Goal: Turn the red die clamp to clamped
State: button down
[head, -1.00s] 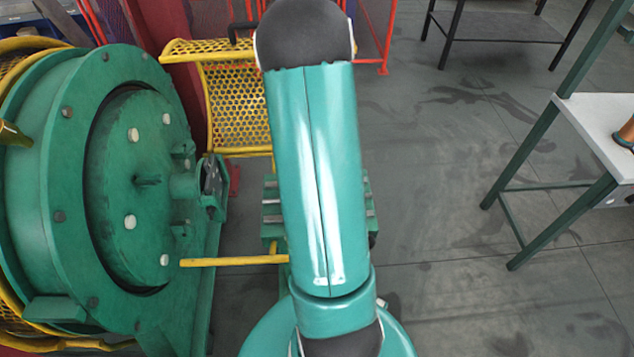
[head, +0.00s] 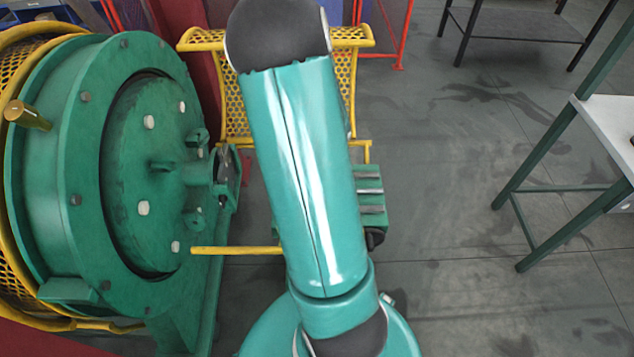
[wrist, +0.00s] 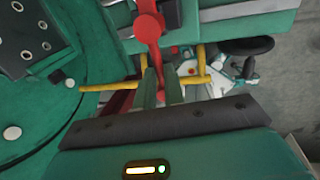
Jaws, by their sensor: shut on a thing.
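The red die clamp (wrist: 149,27) shows at the top middle of the wrist view, with a round hub and a narrow arm running down toward my gripper. My gripper (wrist: 161,82) is shut on the clamp's lower end, which sits between the two green fingers. The fingers partly hide that end. In the head view my own arm covers the clamp and the gripper, so neither can be seen there.
The large green drum (head: 130,170) stands at the left. A yellow perforated guard (head: 233,95) stands behind my arm, and a yellow bar (head: 235,250) sticks out beside it. A table (head: 607,125) stands at the right. Grey floor (head: 440,200) is clear between.

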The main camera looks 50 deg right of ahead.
jog(key=shift+w, duration=0.1)
dwell(0.3)
jog(key=c, duration=1.5)
grip_release()
jog(key=r, duration=0.4)
jog(key=s+d+r, duration=0.1)
jog(key=r, duration=0.4)
jog(key=s+r, duration=0.1)
jog(key=r, duration=0.3)
jog(key=shift+s+d+r, duration=0.1)
jog(key=shift+d+r, duration=0.2)
jog(key=shift+d, duration=0.05)
